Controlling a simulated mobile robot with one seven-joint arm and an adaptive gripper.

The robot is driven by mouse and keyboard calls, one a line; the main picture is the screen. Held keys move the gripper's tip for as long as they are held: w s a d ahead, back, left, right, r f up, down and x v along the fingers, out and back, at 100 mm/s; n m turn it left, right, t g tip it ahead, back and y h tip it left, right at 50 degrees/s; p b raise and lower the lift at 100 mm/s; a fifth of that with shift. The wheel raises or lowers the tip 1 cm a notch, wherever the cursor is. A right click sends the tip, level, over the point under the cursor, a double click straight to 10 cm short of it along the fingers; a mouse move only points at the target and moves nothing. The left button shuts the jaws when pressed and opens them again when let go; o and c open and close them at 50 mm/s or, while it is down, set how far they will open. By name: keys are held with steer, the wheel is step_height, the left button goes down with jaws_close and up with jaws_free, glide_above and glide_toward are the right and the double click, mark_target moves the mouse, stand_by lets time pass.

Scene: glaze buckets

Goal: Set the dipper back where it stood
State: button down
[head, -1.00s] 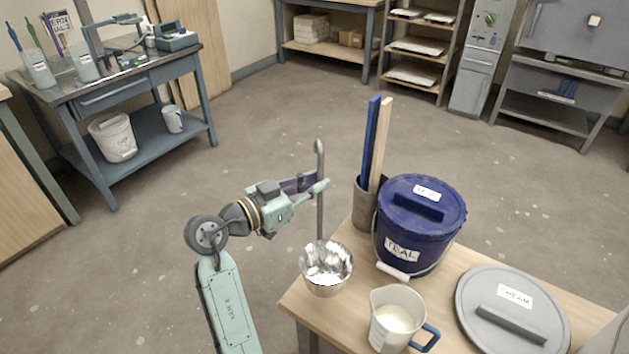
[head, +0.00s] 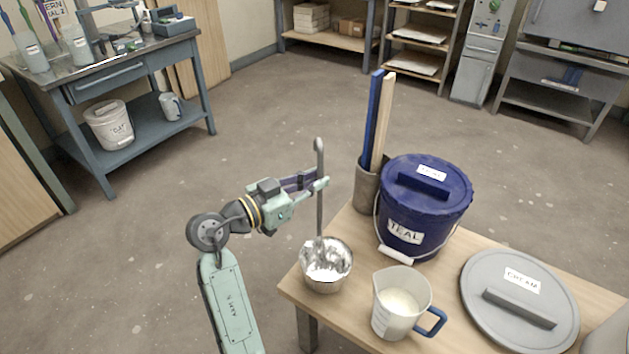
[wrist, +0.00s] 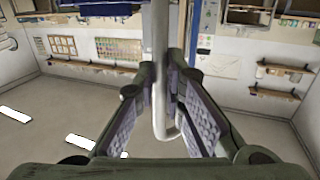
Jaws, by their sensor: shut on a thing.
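The dipper is a long grey metal rod (head: 320,215), hooked at its top, with a shiny metal cup (head: 326,265) at its lower end. My gripper (head: 322,183) is shut on the upper rod and holds the dipper upright. In the wrist view the rod (wrist: 160,45) runs between my gripper's pads (wrist: 160,105). The cup shows in front of the near left corner of the wooden table (head: 350,325); I cannot tell its height above the top. A blue lidded bucket (head: 428,190) labelled TEAL stands on the table to the right of the dipper.
A clear jug (head: 402,300) of pale liquid with a blue handle stands close right of the cup. A grey CREAM lid (head: 520,290) is further right. A grey holder (head: 367,190) with blue and wooden sticks stands behind. Floor left of the table is clear.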

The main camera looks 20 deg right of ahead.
steer(key=shift+f+b, duration=0.45)
steer(key=shift+b, duration=0.05)
steer(key=c, duration=1.6)
jaws_free()
steer(key=shift+o, duration=0.3)
steer(key=o, duration=0.7)
steer(key=shift+o, duration=0.2)
